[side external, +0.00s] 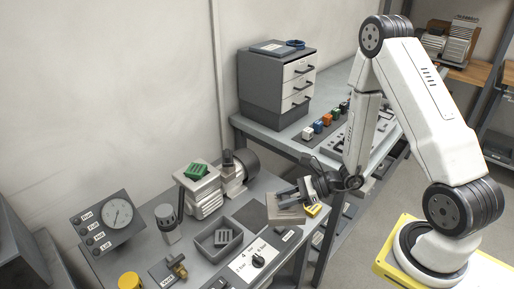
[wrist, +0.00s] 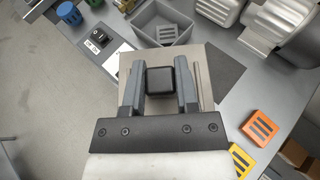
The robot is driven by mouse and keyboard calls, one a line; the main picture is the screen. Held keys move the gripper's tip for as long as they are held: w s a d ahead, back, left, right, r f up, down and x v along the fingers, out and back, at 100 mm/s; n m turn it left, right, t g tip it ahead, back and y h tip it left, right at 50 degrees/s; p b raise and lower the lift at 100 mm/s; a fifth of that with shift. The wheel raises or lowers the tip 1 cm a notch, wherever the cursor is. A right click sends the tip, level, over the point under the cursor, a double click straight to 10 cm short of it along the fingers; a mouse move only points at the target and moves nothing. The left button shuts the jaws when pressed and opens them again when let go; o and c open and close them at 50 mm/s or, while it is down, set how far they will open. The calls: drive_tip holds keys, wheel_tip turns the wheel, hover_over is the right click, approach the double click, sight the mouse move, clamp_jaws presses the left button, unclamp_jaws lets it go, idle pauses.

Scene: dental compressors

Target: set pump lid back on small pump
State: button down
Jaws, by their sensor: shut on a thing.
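My gripper (side external: 303,190) is shut on the black square knob (wrist: 160,80) of a flat beige plate with slots, which looks like the pump lid (wrist: 205,88). The lid (side external: 287,214) shows below the fingers at the right part of the bench in the side view. I cannot tell whether it touches the bench. A grey finned pump (side external: 203,196) with a dark motor stands at the bench's back, left of my gripper, with a green slotted block (side external: 196,170) on top. Its grey body (wrist: 270,28) is partly cut off at upper right in the wrist view.
A grey bin (side external: 208,243) holding a grey slotted block (side external: 223,237) stands left of the lid. A dark mat (side external: 251,218) lies beside the lid. A dial plate (side external: 254,262) is in front. A gauge panel (side external: 107,222) stands at left. Orange (wrist: 265,125) and yellow (wrist: 240,160) blocks sit to the right.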

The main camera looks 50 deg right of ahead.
drive_tip(key=shift+w+d+f, duration=0.1)
drive_tip(key=shift+w+f, duration=1.45)
drive_tip(key=shift+w, duration=0.7)
drive_tip(key=shift+w+f, duration=1.55)
drive_tip(key=shift+w, duration=0.7)
drive_tip(key=shift+w+d+f, duration=0.1)
drive_tip(key=shift+w+f, duration=1.45)
drive_tip(key=shift+w, duration=0.7)
drive_tip(key=shift+w+f, duration=0.2)
drive_tip(key=shift+f, duration=1.6)
drive_tip(key=shift+f, duration=0.1)
drive_tip(key=shift+c, duration=1.8)
unclamp_jaws()
